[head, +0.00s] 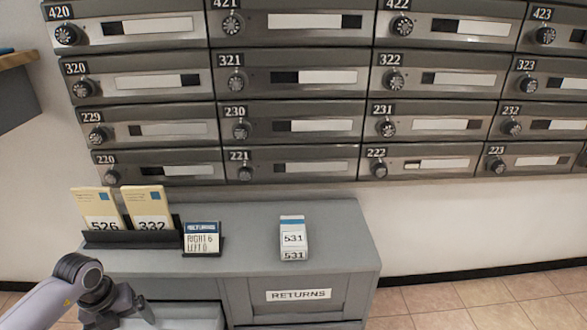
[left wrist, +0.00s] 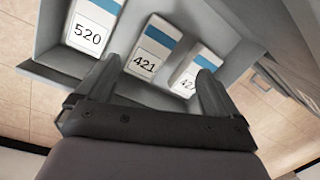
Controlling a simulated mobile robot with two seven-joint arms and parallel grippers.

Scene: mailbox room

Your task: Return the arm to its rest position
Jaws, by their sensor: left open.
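My left arm comes in at the bottom left of the head view. Its left gripper (head: 138,312) hangs low at the front of the grey cabinet (head: 330,230), beside its open drawer (head: 207,318). In the left wrist view the left gripper (left wrist: 158,75) has its two fingers spread apart with nothing held between them. Beyond the fingers lie white, blue-striped packets marked 520 (left wrist: 90,24), 421 (left wrist: 150,50) and one that looks like 427 (left wrist: 188,70), in a grey drawer. My right gripper is not in view.
On the cabinet top stand a black holder (head: 130,238) with yellow cards 526 (head: 98,208) and 332 (head: 147,208), a small returns sign (head: 202,238) and a white box marked 531 (head: 292,238). Grey mailboxes (head: 290,125) fill the wall above. Tiled floor (head: 490,305) is clear at right.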

